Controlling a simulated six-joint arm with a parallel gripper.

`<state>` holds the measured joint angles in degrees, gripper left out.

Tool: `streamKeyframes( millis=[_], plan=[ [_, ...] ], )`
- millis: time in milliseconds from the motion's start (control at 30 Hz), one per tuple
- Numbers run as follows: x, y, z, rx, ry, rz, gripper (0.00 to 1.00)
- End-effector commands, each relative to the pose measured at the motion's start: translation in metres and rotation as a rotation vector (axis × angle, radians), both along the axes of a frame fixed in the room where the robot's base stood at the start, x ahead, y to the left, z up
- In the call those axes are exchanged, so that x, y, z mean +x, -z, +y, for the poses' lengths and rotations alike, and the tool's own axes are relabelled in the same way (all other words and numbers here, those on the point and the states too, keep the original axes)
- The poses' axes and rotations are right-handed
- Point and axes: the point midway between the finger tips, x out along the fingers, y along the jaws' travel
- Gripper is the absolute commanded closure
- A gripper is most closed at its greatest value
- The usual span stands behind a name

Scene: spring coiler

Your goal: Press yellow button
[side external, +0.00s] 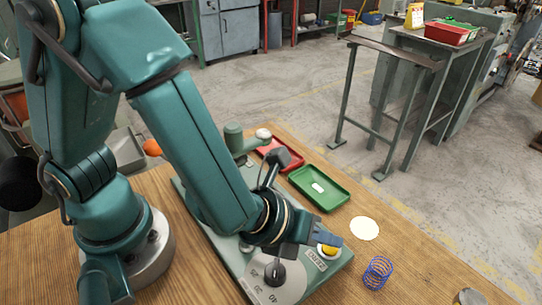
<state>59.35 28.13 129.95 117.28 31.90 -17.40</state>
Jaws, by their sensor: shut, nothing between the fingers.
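The yellow button (329,251) sits on a pale round base at the front right end of the green coiler machine (222,250). My gripper (330,240) is shut and empty, right at the button, with its tip covering the button's upper part in this view. I cannot tell whether the tip touches the button or hangs just above it. The button's yellow side shows below the fingers.
A dial (275,281) with numbers and a dark knob is left of the button. A green tray (319,188), a red tray (280,152), a white disc (364,228) and a blue spring (377,272) lie nearby. The wooden table is clear around the spring.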

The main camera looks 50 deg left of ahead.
Motion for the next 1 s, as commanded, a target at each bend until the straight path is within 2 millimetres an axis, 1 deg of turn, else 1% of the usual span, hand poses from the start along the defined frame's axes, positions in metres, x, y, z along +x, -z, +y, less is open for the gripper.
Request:
streamKeyframes(
  millis=[1000],
  plan=[
    [0.0, 0.0076, 0.0003, 0.001, -0.001, 0.001, 1.0]
  ],
)
